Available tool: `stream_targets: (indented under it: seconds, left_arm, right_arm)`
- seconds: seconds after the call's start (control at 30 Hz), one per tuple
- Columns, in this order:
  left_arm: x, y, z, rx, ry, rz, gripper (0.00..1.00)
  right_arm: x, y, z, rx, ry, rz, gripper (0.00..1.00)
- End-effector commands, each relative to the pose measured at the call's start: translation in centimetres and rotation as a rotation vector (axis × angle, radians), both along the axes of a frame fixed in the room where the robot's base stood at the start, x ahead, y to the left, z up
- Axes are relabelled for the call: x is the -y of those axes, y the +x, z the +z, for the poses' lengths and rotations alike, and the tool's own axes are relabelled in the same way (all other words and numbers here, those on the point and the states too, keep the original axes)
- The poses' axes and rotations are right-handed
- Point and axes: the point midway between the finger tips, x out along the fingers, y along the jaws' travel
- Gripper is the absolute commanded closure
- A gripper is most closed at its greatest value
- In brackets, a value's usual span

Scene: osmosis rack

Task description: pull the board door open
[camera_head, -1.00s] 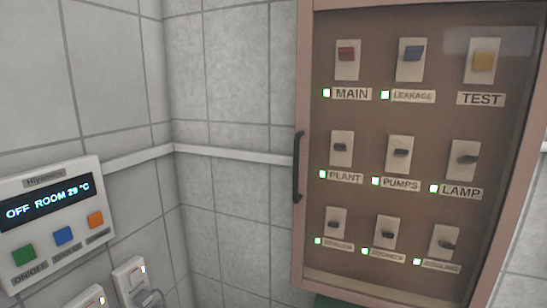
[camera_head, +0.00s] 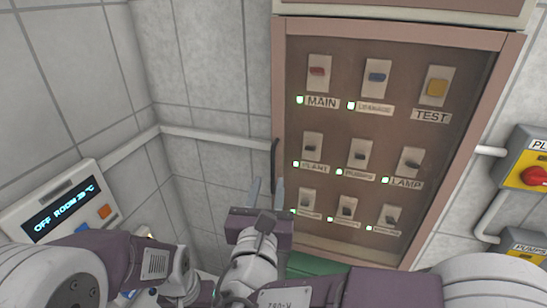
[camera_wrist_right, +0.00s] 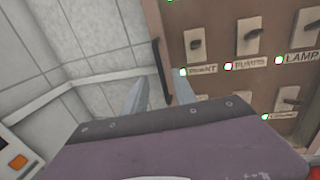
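The board door (camera_head: 335,225) is a brown panel in a pinkish frame and looks closed. Labelled switches show on the board. The dark vertical door handle (camera_head: 275,160) is on its left edge; it also shows in the right wrist view (camera_wrist_right: 158,65). My right gripper (camera_head: 266,190) is open, its two pale fingers pointing up just below the handle in the head view. In the wrist view the handle's lower part appears between the fingers (camera_wrist_right: 157,80); I cannot tell whether they touch it. My left arm is at lower left; its gripper is not seen.
A white control panel (camera_head: 60,205) with a lit display hangs on the left wall, partly behind my left arm. A yellow-grey box with a red knob (camera_head: 534,177) is at the right. A pale rail (camera_head: 215,138) crosses the tiled wall left of the door.

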Motion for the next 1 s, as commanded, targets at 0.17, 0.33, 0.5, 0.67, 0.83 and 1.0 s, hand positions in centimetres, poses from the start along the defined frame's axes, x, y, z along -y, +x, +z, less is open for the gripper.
stream_targets:
  seconds: [0.17, 0.33, 0.5, 0.67, 0.83, 1.0]
  left_arm:
    - [0.0, 0.0, 2.1, 0.001, 0.0, 0.0, 0.64]
    - [0.0, 0.0, 3.5, 0.001, 0.0, 0.0, 0.64]
    - [0.0, 0.0, 4.0, 0.001, 0.0, 0.0, 0.64]
    - [0.0, 0.0, 3.9, 0.001, 0.0, 0.0, 0.64]
    - [0.0, 0.0, 3.9, 0.001, 0.0, 0.0, 0.64]
    - [0.0, 0.0, 3.9, 0.001, 0.0, 0.0, 0.64]
  right_arm:
    - [0.7, 3.6, 0.4, -0.004, -0.002, -0.009, 0.67]
    - [1.0, 6.8, 0.3, -0.006, 0.0, -0.007, 0.67]
    - [1.1, 8.3, 0.0, -0.005, 0.002, -0.003, 0.67]
    - [1.1, 8.4, -0.1, -0.005, 0.004, -0.003, 0.67]
    - [1.1, 8.4, -0.1, -0.005, 0.004, -0.002, 0.9]
    - [1.1, 8.4, -0.1, -0.005, 0.004, -0.003, 1.0]
